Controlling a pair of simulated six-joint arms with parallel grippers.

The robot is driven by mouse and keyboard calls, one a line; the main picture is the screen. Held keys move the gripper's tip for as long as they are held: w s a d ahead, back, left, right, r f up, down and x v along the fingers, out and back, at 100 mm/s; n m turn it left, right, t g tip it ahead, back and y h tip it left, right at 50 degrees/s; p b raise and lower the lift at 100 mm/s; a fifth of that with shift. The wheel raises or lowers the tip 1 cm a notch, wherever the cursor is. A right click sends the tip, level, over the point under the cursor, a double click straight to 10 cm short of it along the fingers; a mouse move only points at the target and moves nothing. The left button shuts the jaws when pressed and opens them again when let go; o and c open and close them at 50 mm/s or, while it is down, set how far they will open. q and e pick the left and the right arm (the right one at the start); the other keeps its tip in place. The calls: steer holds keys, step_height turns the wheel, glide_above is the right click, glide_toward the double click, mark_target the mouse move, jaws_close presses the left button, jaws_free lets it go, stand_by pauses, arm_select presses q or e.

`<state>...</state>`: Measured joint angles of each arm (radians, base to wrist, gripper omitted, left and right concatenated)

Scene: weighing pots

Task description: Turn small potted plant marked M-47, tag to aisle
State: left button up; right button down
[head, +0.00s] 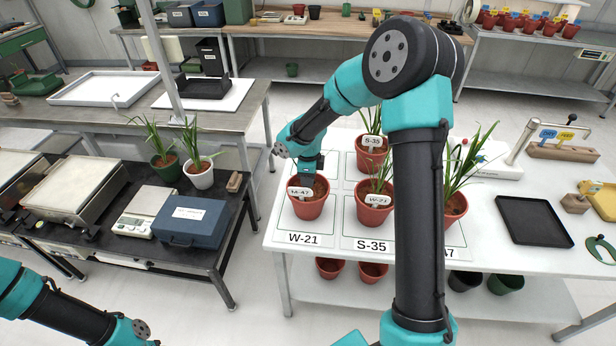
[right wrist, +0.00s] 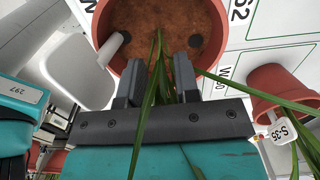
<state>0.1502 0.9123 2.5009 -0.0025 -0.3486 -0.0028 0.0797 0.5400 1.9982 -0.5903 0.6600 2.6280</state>
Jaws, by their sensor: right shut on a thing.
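The small pot tagged M-47 (head: 309,208) is terracotta and stands upright on the W-21 square at the front left of the white table. Its white tag (head: 300,192) faces the head camera. My right gripper (head: 312,179) reaches down into this pot from above. In the right wrist view its fingers (right wrist: 158,82) are closed around the green stems just over the brown soil (right wrist: 165,35), inside the pot rim. The white tag's blank side (right wrist: 78,78) shows at left there. My left arm shows at the lower left of the head view, its gripper out of frame.
A pot tagged W-21 (head: 375,214) stands close on the right, on the S-35 square. A pot tagged S-35 (head: 372,158) is behind it, and another plant (head: 455,202) is partly hidden by my right arm. A black tray (head: 534,220) lies farther right.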

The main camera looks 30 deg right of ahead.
stand_by(0.3)
steer(key=c, duration=0.8)
jaws_free()
steer(key=shift+f, duration=0.1)
step_height(320, 180, up, 18)
steer(key=shift+f, duration=0.25)
